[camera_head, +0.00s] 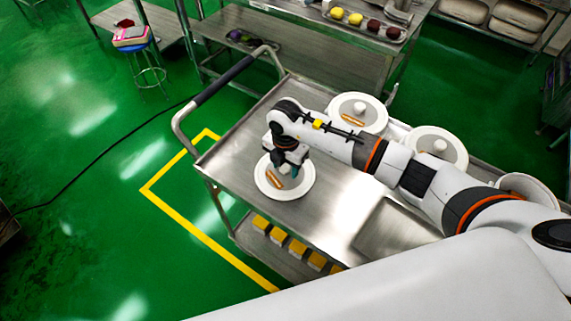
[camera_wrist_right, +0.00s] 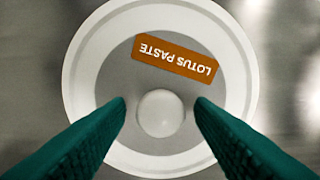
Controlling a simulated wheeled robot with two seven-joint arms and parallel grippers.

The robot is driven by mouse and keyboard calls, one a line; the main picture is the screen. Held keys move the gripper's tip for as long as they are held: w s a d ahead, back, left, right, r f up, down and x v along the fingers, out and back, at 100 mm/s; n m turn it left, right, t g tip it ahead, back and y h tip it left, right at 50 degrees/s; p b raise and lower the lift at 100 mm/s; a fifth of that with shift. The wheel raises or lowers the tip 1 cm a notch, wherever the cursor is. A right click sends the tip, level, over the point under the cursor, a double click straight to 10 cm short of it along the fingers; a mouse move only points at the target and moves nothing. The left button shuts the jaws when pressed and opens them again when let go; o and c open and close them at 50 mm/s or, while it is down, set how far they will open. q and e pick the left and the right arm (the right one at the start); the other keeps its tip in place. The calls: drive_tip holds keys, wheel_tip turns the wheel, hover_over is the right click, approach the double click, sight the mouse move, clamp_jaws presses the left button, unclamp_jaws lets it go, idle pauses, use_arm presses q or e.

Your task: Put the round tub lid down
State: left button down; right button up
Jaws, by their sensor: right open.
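The round white tub lid (camera_head: 303,186) with an orange label lies flat on the metal cart top, near its left end. In the right wrist view the lid (camera_wrist_right: 88,62) shows its label reading "LOTUS PASTE" and a round white knob (camera_wrist_right: 161,113). My right gripper (camera_head: 288,168) is above the lid. Its open green fingers (camera_wrist_right: 160,105) stand on either side of the knob, with a small gap on each side. The lid's underside is hidden. My left gripper is not in view.
Two lidded white tubs (camera_head: 369,108) (camera_head: 452,152) stand along the cart's far side, and another round white piece (camera_head: 530,186) is at the right. The cart's handle (camera_head: 222,80) is at the left. A rectangular recess (camera_head: 395,232) lies in the bare cart top. Yellow blocks (camera_head: 278,237) sit on the lower shelf.

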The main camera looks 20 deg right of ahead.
sight(286, 167)
drive_tip(key=shift+r, duration=0.35)
wheel_tip(286, 167, up, 12)
drive_tip(key=b, duration=0.3)
drive_tip(key=shift+f, duration=0.25)
drive_tip(key=shift+f, duration=0.1)
